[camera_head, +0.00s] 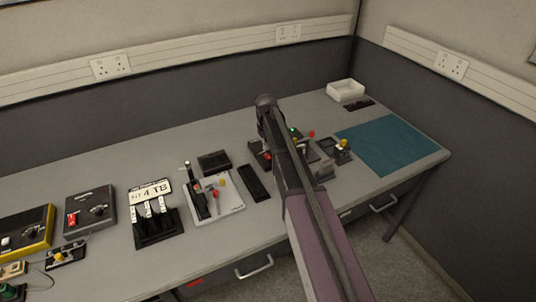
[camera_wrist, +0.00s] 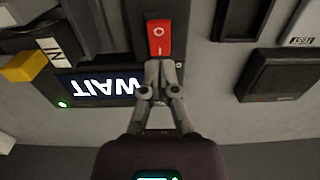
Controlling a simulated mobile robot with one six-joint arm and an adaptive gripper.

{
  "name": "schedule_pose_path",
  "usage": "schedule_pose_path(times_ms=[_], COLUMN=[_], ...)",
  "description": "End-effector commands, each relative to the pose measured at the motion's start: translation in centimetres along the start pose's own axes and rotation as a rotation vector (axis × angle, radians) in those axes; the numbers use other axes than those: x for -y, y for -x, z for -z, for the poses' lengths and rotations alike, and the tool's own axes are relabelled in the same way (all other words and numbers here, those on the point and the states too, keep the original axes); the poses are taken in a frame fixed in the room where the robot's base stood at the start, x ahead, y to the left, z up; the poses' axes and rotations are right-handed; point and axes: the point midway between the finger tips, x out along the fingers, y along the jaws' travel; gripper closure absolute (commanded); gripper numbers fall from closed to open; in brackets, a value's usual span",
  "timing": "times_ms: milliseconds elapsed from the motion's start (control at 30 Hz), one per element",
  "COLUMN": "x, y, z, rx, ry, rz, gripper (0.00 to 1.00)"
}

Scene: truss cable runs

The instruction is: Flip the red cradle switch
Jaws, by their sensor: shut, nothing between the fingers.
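The red cradle switch (camera_wrist: 159,38) is a red rocker with white O and I marks, set in a dark housing at the top centre of the wrist view. My gripper (camera_wrist: 161,68) is shut and empty, its fingertips together at the lower end of the red rocker. I cannot tell whether they touch it. Beside it is a display (camera_wrist: 100,87) reading WAIT upside down, with a lit green lamp (camera_wrist: 63,104).
A yellow block (camera_wrist: 22,68) and dark boxes (camera_wrist: 285,75) flank the switch. In the head view, several devices line the bench to the left, including a grey box (camera_head: 90,211) with a red switch. A teal mat (camera_head: 388,147) lies clear at right, near a white tray (camera_head: 345,91).

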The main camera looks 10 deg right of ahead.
Motion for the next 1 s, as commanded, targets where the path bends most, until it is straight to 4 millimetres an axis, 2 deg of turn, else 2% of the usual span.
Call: schedule_pose_path(times_ms=[600, 1000], x=[0.0, 0.0], y=[3.8, 4.3], z=[0.0, 0.0], rx=[0.0, 0.0], ry=[0.0, 0.0], rz=[0.0, 0.0], gripper=[1.0, 1.0])
